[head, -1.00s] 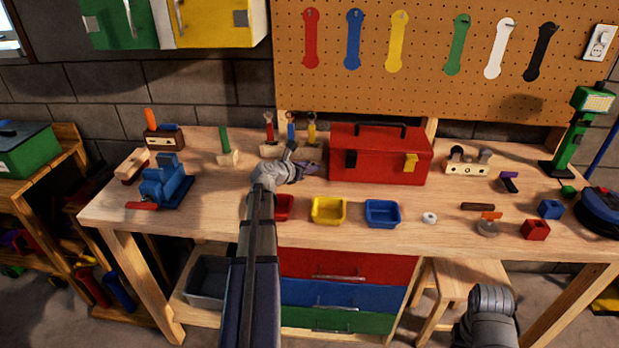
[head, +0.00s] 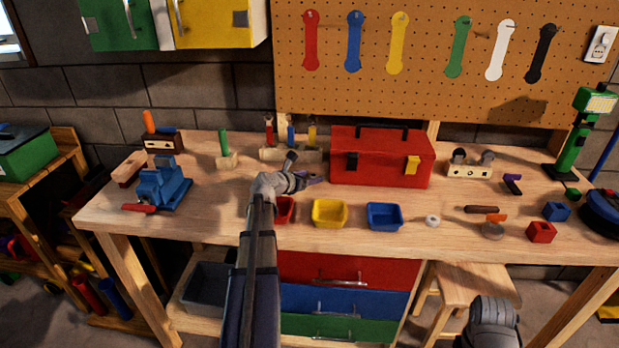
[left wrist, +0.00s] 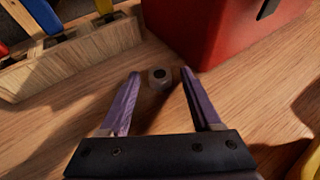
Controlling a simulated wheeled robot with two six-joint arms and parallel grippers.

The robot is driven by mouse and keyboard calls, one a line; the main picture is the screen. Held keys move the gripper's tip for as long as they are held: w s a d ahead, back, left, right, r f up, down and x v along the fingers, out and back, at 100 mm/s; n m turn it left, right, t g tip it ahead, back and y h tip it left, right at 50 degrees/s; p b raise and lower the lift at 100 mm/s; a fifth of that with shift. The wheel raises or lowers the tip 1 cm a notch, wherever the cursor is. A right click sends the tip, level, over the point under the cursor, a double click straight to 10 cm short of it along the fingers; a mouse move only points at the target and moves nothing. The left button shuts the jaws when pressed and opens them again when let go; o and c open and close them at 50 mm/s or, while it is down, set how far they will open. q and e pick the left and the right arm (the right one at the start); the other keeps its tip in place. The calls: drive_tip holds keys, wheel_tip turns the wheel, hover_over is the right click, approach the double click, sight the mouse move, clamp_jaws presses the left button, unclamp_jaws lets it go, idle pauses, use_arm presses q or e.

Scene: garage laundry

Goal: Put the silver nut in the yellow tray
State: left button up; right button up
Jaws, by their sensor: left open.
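The silver nut (left wrist: 158,77) lies on the wooden bench, between and slightly beyond the tips of my left gripper (left wrist: 158,80) in the left wrist view. The two purple fingers are open, with bench showing between them and the nut. In the head view my left gripper (head: 306,170) is low over the bench, left of the red toolbox, and I cannot make out the nut there. The yellow tray (head: 330,226) is empty near the front edge, between a red tray (head: 285,212) and a blue tray (head: 384,228). My right gripper is not seen; only part of that arm shows.
The red toolbox (head: 381,157) stands close to the right of the left gripper; it also fills the upper right of the wrist view (left wrist: 215,30). A wooden tool holder (head: 282,155) stands behind. A white ring (head: 432,220) and small blocks lie to the right.

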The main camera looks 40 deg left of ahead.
use_arm(q)
drive_tip(key=shift+r, duration=0.1)
drive_tip(key=shift+s+r+p, duration=0.1)
drive_tip(key=shift+r+p, duration=0.15)
drive_tip(key=shift+p, duration=0.05)
drive_tip(key=p+v, duration=0.4)
drive_tip(key=v, duration=0.7)
drive_tip(key=shift+s+d+r, duration=0.1)
drive_tip(key=shift+s, duration=0.25)
drive_tip(key=shift+o, duration=0.3)
